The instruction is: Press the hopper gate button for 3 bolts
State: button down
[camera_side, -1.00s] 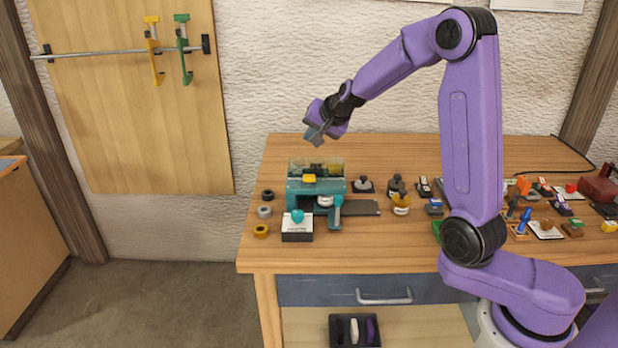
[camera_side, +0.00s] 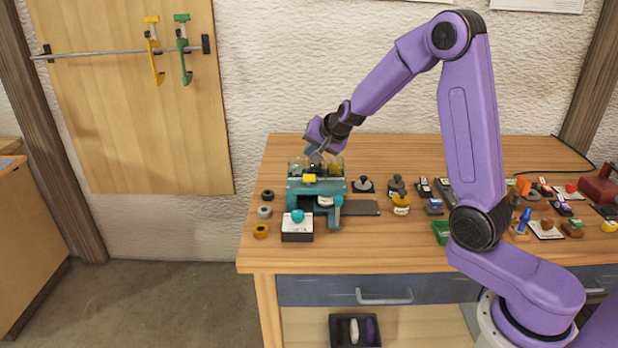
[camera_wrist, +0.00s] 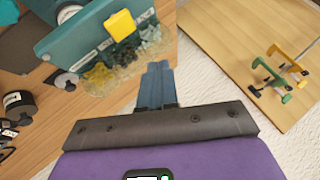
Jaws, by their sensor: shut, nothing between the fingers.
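The teal hopper machine (camera_side: 316,187) stands near the left end of the bench, and its teal face (camera_wrist: 75,42) fills the upper left of the wrist view. A yellow button-like block (camera_side: 309,178) sits on its front; it also shows in the wrist view (camera_wrist: 119,24). Behind it are clear bins (camera_side: 334,165) with small dark and yellowish pieces, too small to identify. My gripper (camera_side: 316,158) is shut and empty, just above the bins. In the wrist view its fingertips (camera_wrist: 155,68) are beside the bins' edge, apart from the yellow block.
A white box with a teal knob (camera_side: 297,216) stands in front of the machine. Many small items crowd the bench's right side. Clamps (camera_side: 183,50) hang on the wall board.

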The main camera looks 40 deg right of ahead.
aim_at(307, 175)
jog(key=shift+f, duration=2.3)
jog(key=shift+f, duration=0.15)
dwell(0.3)
jog(key=shift+f, duration=0.3)
jog(key=shift+f, duration=0.75)
dwell(1.0)
dwell(0.4)
jog(key=shift+r, duration=1.2)
jog(key=shift+r, duration=2.5)
